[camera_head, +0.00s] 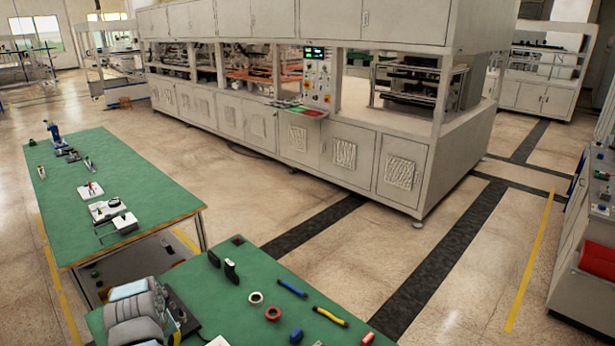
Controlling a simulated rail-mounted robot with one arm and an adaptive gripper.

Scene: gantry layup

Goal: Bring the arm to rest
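My arm and gripper do not show in the camera_head view, so their pose and the gripper's state cannot be seen. The view looks down over a workshop floor. A green-topped bench (262,277) is close in front at the bottom. A second green-topped bench (130,170) stands to the left.
A long white machine cabinet (405,135) with a control panel (317,78) fills the back. Several tools and tape rolls, one a red roll (273,313), lie on the near bench. A grey cabinet (570,260) stands at right. The floor (470,265) between is clear.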

